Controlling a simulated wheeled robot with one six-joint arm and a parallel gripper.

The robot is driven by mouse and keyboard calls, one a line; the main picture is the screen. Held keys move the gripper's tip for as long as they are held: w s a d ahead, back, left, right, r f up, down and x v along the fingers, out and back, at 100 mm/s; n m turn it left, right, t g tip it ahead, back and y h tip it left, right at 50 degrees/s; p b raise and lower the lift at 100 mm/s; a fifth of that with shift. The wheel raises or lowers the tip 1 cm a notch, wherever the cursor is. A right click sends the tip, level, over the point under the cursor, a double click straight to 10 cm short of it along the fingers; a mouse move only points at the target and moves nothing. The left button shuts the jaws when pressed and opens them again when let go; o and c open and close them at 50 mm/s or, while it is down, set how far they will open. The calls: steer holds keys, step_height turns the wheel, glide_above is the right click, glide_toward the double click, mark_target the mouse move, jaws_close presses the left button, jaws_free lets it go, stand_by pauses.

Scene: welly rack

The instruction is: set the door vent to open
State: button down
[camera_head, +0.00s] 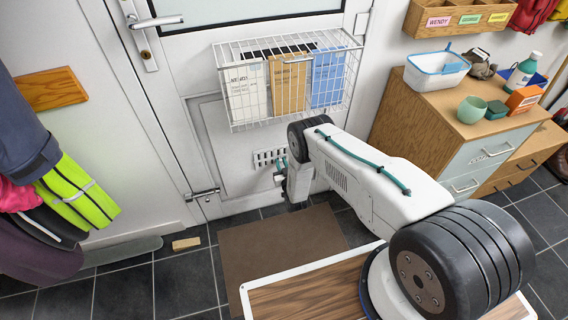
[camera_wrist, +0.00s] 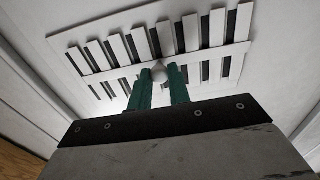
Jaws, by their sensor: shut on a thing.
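The door vent (camera_head: 268,156) is a small white slatted plate low on the white door, under the wire basket. In the wrist view the vent (camera_wrist: 110,58) fills the upper part, with white slats and dark gaps between them. A small round pale knob (camera_wrist: 159,73) sits at the middle of its crossbar. My gripper (camera_wrist: 160,80) has its green fingers on either side of the knob, shut on it. In the head view my gripper (camera_head: 281,172) is at the vent, partly hidden by my arm.
A wire basket (camera_head: 236,114) with papers hangs on the door above the vent. A bolt (camera_head: 202,194) is at the door's lower left. A brown mat (camera_head: 262,250) lies on the floor. A wooden cabinet (camera_head: 432,104) stands to the right.

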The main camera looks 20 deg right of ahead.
steer(key=shift+a, duration=0.5)
steer(key=c, duration=1.3)
jaws_free()
steer(key=shift+a, duration=0.15)
steer(key=s, duration=0.7)
steer(key=shift+s, duration=0.4)
